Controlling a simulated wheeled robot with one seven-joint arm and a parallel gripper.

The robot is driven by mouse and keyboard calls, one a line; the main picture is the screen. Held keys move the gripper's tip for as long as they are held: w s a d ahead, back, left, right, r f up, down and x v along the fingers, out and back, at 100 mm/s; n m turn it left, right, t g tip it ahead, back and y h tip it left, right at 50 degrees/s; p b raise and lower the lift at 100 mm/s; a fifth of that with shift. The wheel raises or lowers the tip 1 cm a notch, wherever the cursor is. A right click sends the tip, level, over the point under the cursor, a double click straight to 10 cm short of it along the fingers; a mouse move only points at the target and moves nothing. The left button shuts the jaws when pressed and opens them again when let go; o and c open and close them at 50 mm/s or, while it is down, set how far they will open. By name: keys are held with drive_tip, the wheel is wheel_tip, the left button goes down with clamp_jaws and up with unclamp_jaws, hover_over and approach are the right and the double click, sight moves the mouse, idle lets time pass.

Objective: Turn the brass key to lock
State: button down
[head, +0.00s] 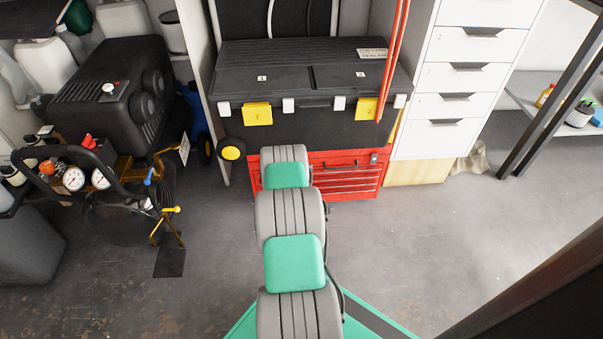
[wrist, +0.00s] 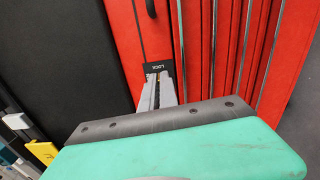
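A small dark plate marked LOCK (wrist: 158,66) sits on the red face of the tool chest (wrist: 146,40) in the wrist view. A small speck of brass colour, probably the brass key (wrist: 158,68), shows at the plate's lower edge between the fingertips. Most of the key is hidden. My gripper (wrist: 158,80) points at the plate, its two grey fingers close together with a narrow gap. I cannot tell if they touch the key. In the head view my arm hides the gripper, plate and key; the red chest (head: 345,180) shows low behind my arm.
A black toolbox (head: 310,75) with yellow latches sits above the red chest. A white drawer cabinet (head: 463,80) stands to the right, a black compressor (head: 110,90) with gauges to the left. The grey floor (head: 440,240) is clear at right. Metal drawer rails (wrist: 240,50) run beside the lock.

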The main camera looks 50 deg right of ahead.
drive_tip(key=shift+m, duration=0.6)
drive_tip(key=c, duration=1.6)
unclamp_jaws()
drive_tip(key=shift+c, duration=0.2)
drive_tip(key=p+v, duration=0.2)
drive_tip(key=v, duration=0.5)
drive_tip(key=shift+s+a, duration=0.25)
drive_tip(key=shift+a, duration=0.05)
